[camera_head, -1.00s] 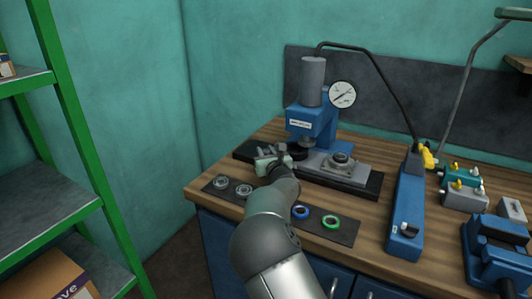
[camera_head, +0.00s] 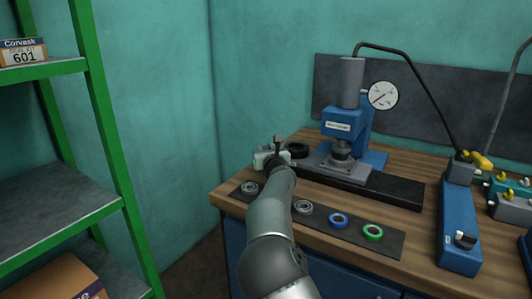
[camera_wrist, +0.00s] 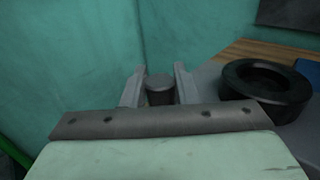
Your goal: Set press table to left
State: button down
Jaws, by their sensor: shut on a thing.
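The press (camera_head: 343,122) is blue with a grey cylinder on top. Its grey press table (camera_head: 347,174) sits on a long black base (camera_head: 395,190). A bearing-like fixture on the table is under the press ram. A black ring (camera_head: 297,150) is at the table's left end; it also shows in the wrist view (camera_wrist: 262,90), right of my fingers. My gripper (camera_head: 277,144) is at the left end of the table. In the wrist view my gripper (camera_wrist: 160,78) is shut on a dark upright knob (camera_wrist: 159,92). The knob's lower part is hidden.
A black mat (camera_head: 388,240) with several rings lies along the bench front, below my arm. A blue lever tool (camera_head: 458,225) stands on the right. A green shelf (camera_head: 105,150) is on the left. The black base's right end is bare.

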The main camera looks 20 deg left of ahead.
jog(key=shift+s+a+r, duration=0.1)
jog(key=shift+a+r, duration=0.1)
jog(key=shift+a, duration=0.05)
jog(key=c, duration=1.2)
grip_release()
jog(key=shift+a+f, duration=0.1)
jog(key=shift+f, duration=0.05)
jog(key=shift+s+d, duration=0.2)
jog(key=shift+d, duration=0.1)
jog(key=b+v, duration=0.2)
jog(key=v, duration=1.4)
jog(key=shift+s+d+b, duration=0.25)
jog(key=shift+s+b, duration=0.1)
